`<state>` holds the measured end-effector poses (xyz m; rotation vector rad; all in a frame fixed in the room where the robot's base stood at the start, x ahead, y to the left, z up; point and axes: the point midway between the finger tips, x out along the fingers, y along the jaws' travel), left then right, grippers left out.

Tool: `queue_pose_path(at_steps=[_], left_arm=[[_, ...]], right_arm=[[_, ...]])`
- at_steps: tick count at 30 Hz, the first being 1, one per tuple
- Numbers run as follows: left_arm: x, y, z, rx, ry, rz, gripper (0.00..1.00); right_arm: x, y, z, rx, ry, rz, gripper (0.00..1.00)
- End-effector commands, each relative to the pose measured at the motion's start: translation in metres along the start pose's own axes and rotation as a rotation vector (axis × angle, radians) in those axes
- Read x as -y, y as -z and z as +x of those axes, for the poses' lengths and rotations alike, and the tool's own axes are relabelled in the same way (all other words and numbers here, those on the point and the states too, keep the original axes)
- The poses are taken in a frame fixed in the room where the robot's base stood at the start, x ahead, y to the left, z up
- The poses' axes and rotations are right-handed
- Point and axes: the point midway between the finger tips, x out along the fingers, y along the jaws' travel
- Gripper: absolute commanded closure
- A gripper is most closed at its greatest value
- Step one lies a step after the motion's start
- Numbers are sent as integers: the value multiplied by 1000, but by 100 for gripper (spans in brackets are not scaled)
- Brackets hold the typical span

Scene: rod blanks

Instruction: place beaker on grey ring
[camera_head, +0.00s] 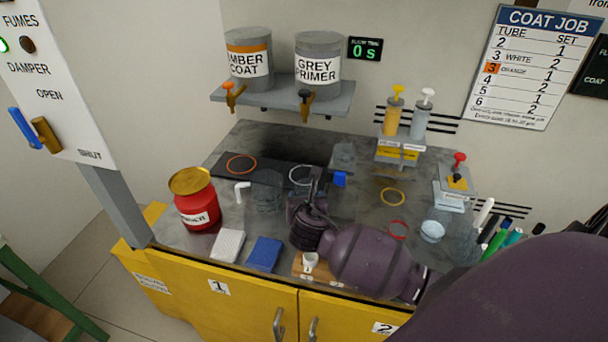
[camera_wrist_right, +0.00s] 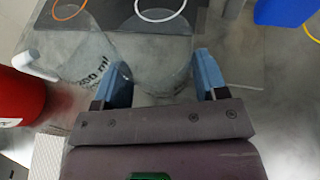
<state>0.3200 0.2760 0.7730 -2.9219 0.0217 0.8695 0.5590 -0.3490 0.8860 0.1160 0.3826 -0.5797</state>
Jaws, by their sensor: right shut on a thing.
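My right gripper (camera_wrist_right: 162,78) is shut on a clear glass beaker (camera_wrist_right: 158,62), which shows faintly between its blue fingertips in the wrist view. In the head view the right gripper (camera_head: 316,184) is over the middle of the bench, and the held beaker is hard to make out there. The grey ring (camera_head: 291,178) lies on the dark mat, just beyond the gripper; it also shows at the top of the wrist view (camera_wrist_right: 160,20). I cannot tell whether the beaker touches the bench. My left gripper is not in view.
A second clear beaker (camera_head: 268,196) with printed markings stands just left of the gripper. Nearby are a red can (camera_head: 196,205), a white bent piece (camera_head: 242,188) and a blue block (camera_head: 340,179). An orange ring (camera_head: 241,164), yellow ring (camera_head: 392,196) and red ring (camera_head: 398,229) lie around.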

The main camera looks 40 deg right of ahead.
Motion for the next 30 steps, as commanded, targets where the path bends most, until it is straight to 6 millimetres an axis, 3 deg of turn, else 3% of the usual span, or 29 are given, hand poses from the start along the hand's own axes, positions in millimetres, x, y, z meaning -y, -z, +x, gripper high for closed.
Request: queue_pose_path(at_steps=[19, 24, 30], left_arm=[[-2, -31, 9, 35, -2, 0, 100], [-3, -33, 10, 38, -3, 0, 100], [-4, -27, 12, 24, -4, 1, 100]], right_arm=[[0, -52, 129, 0, 1, -1, 74], [0, -62, 149, 0, -1, -1, 74], [0, -60, 156, -1, -1, -1, 74]])
